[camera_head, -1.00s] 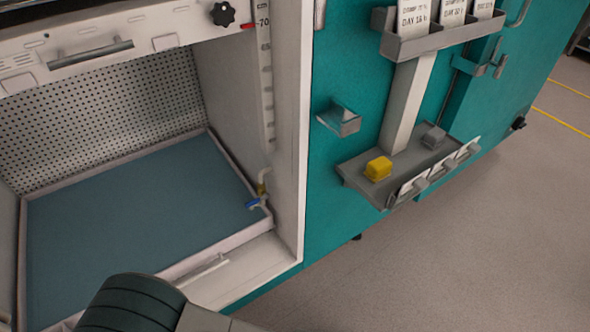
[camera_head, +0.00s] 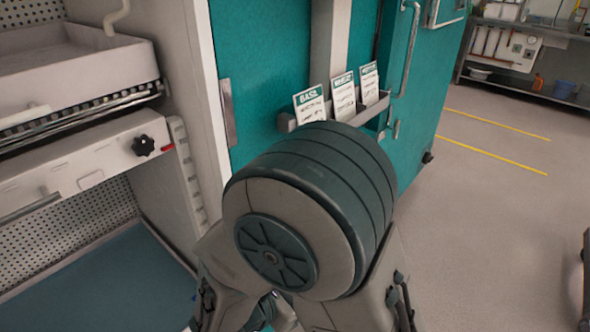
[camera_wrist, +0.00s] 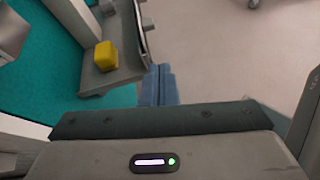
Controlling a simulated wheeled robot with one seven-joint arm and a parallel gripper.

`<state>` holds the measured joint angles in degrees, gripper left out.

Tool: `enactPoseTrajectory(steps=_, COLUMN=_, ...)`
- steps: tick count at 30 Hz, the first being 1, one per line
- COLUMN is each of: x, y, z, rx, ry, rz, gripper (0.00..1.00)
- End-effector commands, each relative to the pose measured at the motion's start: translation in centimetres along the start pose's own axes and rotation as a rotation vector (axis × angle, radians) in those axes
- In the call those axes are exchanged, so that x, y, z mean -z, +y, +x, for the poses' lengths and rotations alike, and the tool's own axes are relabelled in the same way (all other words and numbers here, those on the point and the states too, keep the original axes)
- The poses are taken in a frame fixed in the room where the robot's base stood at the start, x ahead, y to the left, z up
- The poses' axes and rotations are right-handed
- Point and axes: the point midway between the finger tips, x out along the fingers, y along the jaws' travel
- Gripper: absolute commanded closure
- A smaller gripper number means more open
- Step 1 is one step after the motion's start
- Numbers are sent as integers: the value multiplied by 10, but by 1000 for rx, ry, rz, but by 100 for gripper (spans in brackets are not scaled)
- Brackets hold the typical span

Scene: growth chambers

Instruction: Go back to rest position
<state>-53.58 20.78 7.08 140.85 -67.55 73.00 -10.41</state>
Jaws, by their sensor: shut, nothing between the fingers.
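My gripper (camera_wrist: 158,86) shows in the wrist view with its two blue-grey fingers together and nothing between them. It is over open floor, beside the edge of a small grey shelf (camera_wrist: 122,74). A yellow block (camera_wrist: 105,55) sits on that shelf, apart from the fingers. In the head view my arm is folded up large in the lower middle and hides the shelf and the block; I cannot make out the fingertips there.
The growth chamber with a blue-floored bay (camera_head: 125,285) stands at left. Label cards (camera_head: 343,96) sit in a holder on the teal side wall (camera_head: 262,85). Grey floor (camera_head: 490,215) with yellow lines is clear at right. A bench (camera_head: 535,80) stands at the back right.

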Motion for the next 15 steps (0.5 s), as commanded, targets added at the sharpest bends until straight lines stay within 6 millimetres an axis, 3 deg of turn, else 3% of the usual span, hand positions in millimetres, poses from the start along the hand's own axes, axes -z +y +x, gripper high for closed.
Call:
enactPoseTrajectory(steps=1, x=-33, y=-11, z=3, rx=93, ry=32, rz=109, gripper=100)
enactPoseTrajectory(steps=3, x=-59, y=-29, z=9, rx=219, ry=81, rz=256, gripper=100)
enactPoseTrajectory(steps=9, x=-121, y=-74, z=7, rx=543, ry=215, rz=708, gripper=100)
enactPoseTrajectory(steps=15, x=-173, y=-100, z=-11, rx=804, ry=344, rz=1201, gripper=100)
